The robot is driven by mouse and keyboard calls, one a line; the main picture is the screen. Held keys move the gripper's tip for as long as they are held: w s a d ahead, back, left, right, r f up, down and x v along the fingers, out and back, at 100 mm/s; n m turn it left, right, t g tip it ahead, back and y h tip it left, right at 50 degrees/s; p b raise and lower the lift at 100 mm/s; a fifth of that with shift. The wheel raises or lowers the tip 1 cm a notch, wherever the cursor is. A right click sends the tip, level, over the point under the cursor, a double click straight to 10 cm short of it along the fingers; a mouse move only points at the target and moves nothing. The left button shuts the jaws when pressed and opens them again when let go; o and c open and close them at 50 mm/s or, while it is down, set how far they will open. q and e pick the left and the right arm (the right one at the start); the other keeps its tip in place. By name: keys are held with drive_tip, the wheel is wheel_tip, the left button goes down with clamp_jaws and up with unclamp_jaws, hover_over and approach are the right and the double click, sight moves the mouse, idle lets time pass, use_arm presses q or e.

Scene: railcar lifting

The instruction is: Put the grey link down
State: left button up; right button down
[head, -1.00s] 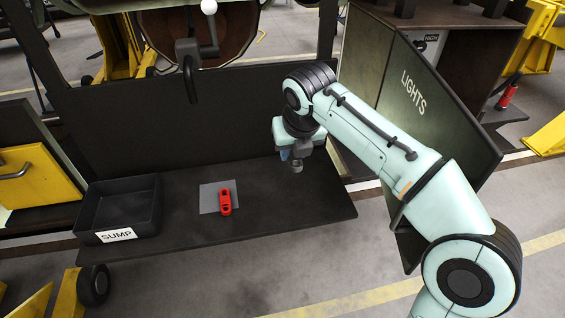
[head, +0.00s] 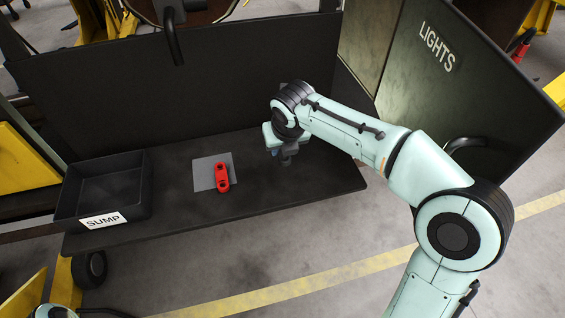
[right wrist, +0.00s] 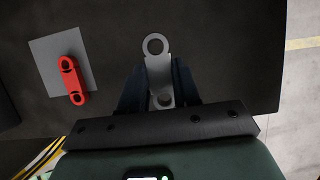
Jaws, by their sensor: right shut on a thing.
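The grey link (right wrist: 156,72) is a flat bar with a ring at each end. In the right wrist view it sticks out from between the dark fingers of my right gripper (right wrist: 160,88), which is shut on it. In the head view my right gripper (head: 287,158) is over the right part of the dark bench (head: 310,180); the link is hard to make out there. I cannot tell whether the link touches the bench. My left gripper is not in view.
A red link (head: 222,178) lies on a grey square pad (head: 205,172), left of my right gripper. A black SUMP tray (head: 137,208) stands at the bench's left end. A dark back panel (head: 200,95) rises behind. A LIGHTS panel (head: 470,100) stands right. Bare bench lies between pad and gripper.

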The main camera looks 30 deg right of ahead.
sight(282, 159)
drive_tip(key=shift+f+b, duration=0.45)
drive_tip(key=shift+f, duration=2.15)
drive_tip(key=shift+f, duration=0.15)
drive_tip(key=c, duration=0.8)
unclamp_jaws()
drive_tip(key=shift+r, duration=0.25)
drive_tip(key=p+v, duration=0.1)
drive_tip(key=v, duration=1)
drive_tip(key=shift+s+r, duration=0.3)
drive_tip(key=shift+a, duration=0.1)
